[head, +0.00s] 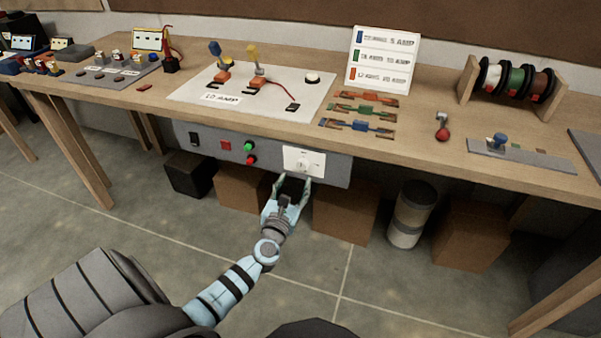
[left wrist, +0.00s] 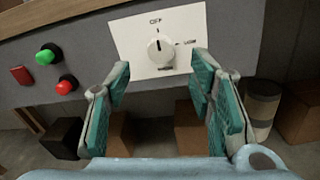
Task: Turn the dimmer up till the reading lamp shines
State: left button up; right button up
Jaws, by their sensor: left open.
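The dimmer is a white plate (head: 303,162) with a round white knob on the grey panel under the bench edge. In the left wrist view the knob (left wrist: 160,50) sits near the plate's middle, its dark mark pointing up toward the word OFF. My left gripper (head: 291,182) is open, just in front of and below the plate. In the left wrist view its two teal-padded fingers (left wrist: 160,78) stand apart on either side below the knob, with nothing between them. No reading lamp can be clearly made out, and none is seen shining. My right gripper is out of view.
The panel also carries a green button (head: 248,146), a red button (head: 250,160), a red square switch (head: 226,145) and a black switch (head: 194,139). Boxes (head: 345,212) and a canister (head: 411,213) stand beneath the bench. The bench top holds a white board (head: 205,94) with plugs. Floor in front is clear.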

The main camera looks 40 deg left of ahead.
aim_at(301, 168)
pick_arm(q)
jog(key=b+x, duration=0.1)
jog(key=x, duration=0.4)
jog(key=shift+w+a+f, duration=0.15)
jog(key=shift+w+f, duration=0.05)
jog(key=shift+w, duration=0.15)
jog(key=shift+w+a, duration=0.1)
jog(key=shift+w, duration=0.25)
jog(key=shift+r, duration=0.1)
jog(key=shift+c, duration=1)
jog(key=c, duration=1)
